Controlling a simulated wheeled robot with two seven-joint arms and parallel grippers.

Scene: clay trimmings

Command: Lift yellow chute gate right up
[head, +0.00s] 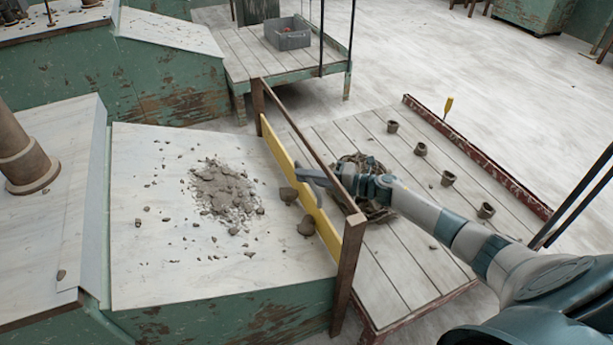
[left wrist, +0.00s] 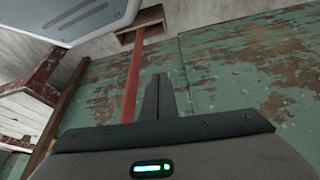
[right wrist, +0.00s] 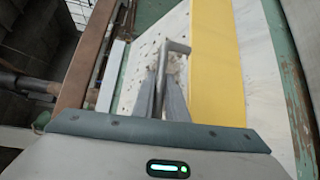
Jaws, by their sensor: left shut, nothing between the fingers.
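The yellow chute gate (head: 280,155) is a long panel between two brown posts at the right edge of the pale chute. It also shows in the right wrist view (right wrist: 215,60). Its lower edge looks close to the chute floor. A grey handle (right wrist: 176,46) stands out beside it. My right gripper (right wrist: 162,90) has its fingers close about the handle's bar; in the head view it reaches the gate (head: 318,181) from the right. My left gripper (left wrist: 158,95) is shut and empty, facing worn green boards; the head view does not show it.
Clay crumbs (head: 225,188) lie heaped on the chute, with two lumps (head: 307,227) against the gate. A slatted table (head: 400,265) with several small pots stands right of the gate. A grey crate (head: 287,36) sits on a platform behind.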

